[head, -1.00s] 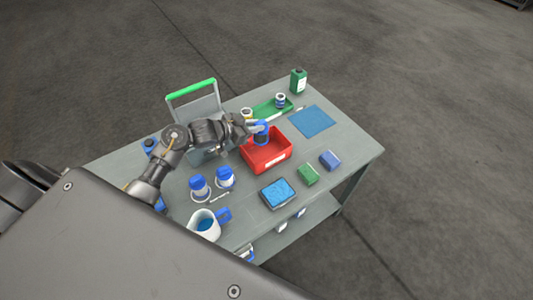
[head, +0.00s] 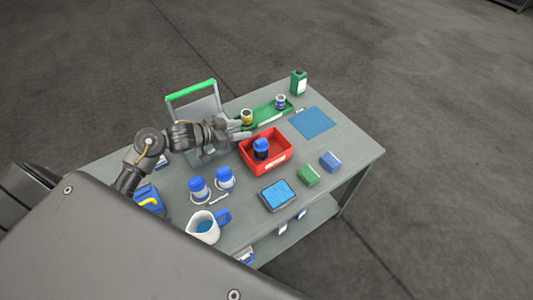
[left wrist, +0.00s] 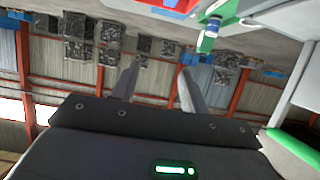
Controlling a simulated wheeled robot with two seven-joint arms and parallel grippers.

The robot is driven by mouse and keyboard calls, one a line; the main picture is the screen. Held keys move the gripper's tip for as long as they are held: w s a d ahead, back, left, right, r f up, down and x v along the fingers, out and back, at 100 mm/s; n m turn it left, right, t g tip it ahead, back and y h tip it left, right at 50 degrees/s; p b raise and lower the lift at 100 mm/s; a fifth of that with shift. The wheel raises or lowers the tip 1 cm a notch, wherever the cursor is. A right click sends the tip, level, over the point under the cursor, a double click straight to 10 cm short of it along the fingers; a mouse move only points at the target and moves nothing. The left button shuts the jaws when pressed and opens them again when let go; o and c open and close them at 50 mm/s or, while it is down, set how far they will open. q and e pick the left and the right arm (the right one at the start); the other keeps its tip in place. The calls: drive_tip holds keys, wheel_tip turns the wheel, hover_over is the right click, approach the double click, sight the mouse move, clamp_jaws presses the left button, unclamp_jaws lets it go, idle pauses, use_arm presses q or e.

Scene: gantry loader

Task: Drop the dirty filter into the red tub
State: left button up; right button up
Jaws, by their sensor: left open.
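The red tub (head: 280,165) sits on the bench with a white label on its front. A dark blue-capped canister, which looks like the dirty filter (head: 261,149), stands inside the tub, roughly upright. Its lower part is partly hidden by the tub wall. My left gripper (head: 244,130) is open and empty, just left of and behind the filter, near the tub's far-left rim. In the left wrist view the two fingers (left wrist: 157,80) stand apart with nothing between them. My right gripper is not in view.
A green tray (head: 268,116) with two small canisters lies behind the tub. Two blue-capped canisters (head: 224,179) and a white jug (head: 204,229) stand at front left. A blue mat (head: 312,122) is on the right. A green-handled bin (head: 192,92) is behind my arm.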

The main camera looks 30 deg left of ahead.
use_arm(q)
drive_tip(key=shift+v, duration=2.25)
